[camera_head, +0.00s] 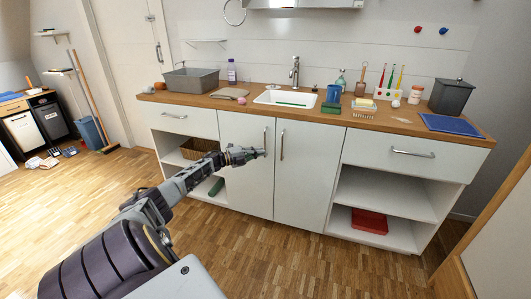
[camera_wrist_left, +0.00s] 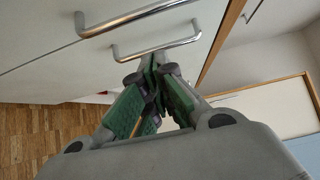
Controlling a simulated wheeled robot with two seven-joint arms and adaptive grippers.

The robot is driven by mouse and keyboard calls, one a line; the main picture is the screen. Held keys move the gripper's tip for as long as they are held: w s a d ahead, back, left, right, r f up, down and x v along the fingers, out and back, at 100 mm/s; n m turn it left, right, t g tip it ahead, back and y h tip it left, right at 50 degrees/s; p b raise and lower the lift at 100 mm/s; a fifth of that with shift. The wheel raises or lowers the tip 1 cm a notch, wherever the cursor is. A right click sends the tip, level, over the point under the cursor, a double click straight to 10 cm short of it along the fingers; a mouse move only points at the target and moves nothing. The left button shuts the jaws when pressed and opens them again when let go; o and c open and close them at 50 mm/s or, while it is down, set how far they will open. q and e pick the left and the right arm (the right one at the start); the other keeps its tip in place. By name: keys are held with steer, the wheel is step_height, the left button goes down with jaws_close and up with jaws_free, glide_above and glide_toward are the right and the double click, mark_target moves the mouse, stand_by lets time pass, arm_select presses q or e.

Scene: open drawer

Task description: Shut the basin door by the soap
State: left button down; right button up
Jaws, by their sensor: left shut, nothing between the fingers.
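Two white doors stand under the sink basin (camera_head: 285,97): a left door (camera_head: 240,185) and a right door (camera_head: 305,180). Each has an upright metal bar handle near the middle seam, the left handle (camera_head: 265,140) and the right handle (camera_head: 282,145). Both doors look shut or nearly so; a small gap cannot be ruled out. A teal bottle (camera_head: 340,79), perhaps the soap, stands right of the basin. My left gripper (camera_head: 260,153) is shut and empty before the left door, near its handle. In the left wrist view its fingertips (camera_wrist_left: 156,62) meet near a bar handle (camera_wrist_left: 155,46); contact is unclear. My right gripper is out of view.
The wooden counter (camera_head: 210,102) carries a grey tub (camera_head: 192,80), several bottles, a dark bin (camera_head: 450,96) and a blue mat (camera_head: 450,124). Open shelves hold a basket (camera_head: 198,148) and a red tray (camera_head: 369,221). The floor before the doors is clear.

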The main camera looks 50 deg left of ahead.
arm_select(q)
steer(key=shift+s+a, duration=1.3)
steer(key=shift+a, duration=0.15)
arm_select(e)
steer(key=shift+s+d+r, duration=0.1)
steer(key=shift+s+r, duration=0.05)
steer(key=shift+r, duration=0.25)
